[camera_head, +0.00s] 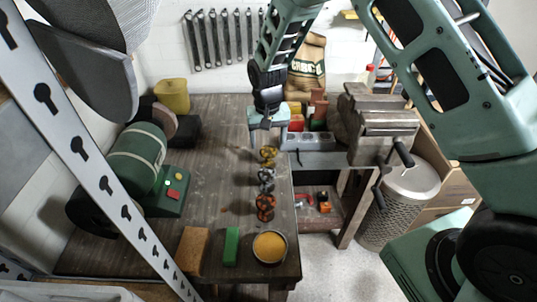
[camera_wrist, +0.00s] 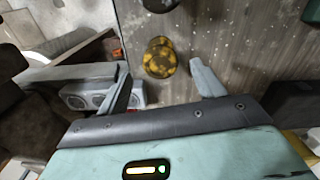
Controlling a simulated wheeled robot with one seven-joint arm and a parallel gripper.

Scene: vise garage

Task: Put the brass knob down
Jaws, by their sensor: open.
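The brass knob (camera_head: 267,155), a mottled yellow-and-dark piece, stands on the wooden workbench (camera_head: 215,160) near its right edge. In the wrist view the brass knob (camera_wrist: 160,57) is seen from above, beyond and between the fingers, with clear space on both sides. My gripper (camera_head: 267,139) is open above the knob, and nothing is held in it. The wrist view shows my gripper (camera_wrist: 164,82) with its two grey fingers spread apart. Whether the fingertips reach down around the knob is hard to tell.
A silver knob (camera_head: 266,180) and a copper-coloured knob (camera_head: 265,207) stand in line nearer the camera. A vise (camera_head: 375,125) stands to the right, past a grey tray (camera_head: 320,159). A green control box (camera_head: 167,192) stands left; bare bench lies between.

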